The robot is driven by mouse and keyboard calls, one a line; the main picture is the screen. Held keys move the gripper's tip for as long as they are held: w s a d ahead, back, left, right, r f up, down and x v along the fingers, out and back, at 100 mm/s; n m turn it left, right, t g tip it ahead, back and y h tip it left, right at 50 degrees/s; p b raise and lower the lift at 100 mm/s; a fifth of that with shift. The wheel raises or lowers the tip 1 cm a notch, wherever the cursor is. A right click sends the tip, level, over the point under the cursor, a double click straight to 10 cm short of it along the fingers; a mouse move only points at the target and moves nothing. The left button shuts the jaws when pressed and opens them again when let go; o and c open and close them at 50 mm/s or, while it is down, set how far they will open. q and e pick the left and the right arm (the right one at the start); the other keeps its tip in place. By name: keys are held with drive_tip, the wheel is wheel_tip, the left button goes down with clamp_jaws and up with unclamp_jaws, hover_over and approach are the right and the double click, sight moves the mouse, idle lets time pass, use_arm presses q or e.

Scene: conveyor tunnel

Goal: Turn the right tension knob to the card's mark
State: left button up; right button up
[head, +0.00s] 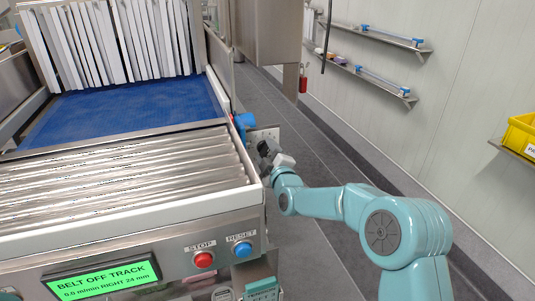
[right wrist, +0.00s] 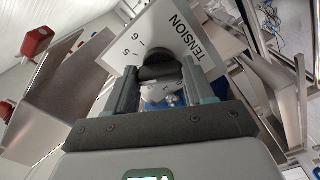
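The knob's pointer is hidden or too small to read. I cannot make out the card or its mark. My left gripper is not in view.
The roller conveyor (head: 120,175) with its blue belt (head: 130,108) fills the left. Wall shelves and a yellow bin (head: 521,135) are at right.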

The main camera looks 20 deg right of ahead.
drive_tip(key=shift+f+m+b, duration=0.2)
drive_tip(key=shift+m+b, duration=0.8)
drive_tip(key=shift+b, duration=0.55)
drive_tip(key=shift+m+b, duration=1)
drive_tip(key=shift+b, duration=0.05)
drive_tip(key=shift+r+m+b, duration=0.15)
drive_tip(key=shift+m+b, duration=0.65)
drive_tip(key=shift+m, duration=0.1)
drive_tip(key=o, duration=1.1)
drive_tip(key=shift+c, duration=0.2)
drive_tip(key=s+b, duration=0.1)
drive_tip(key=s, duration=1.5)
drive_tip(key=shift+s+d, duration=0.2)
drive_tip(key=shift+d, duration=0.1)
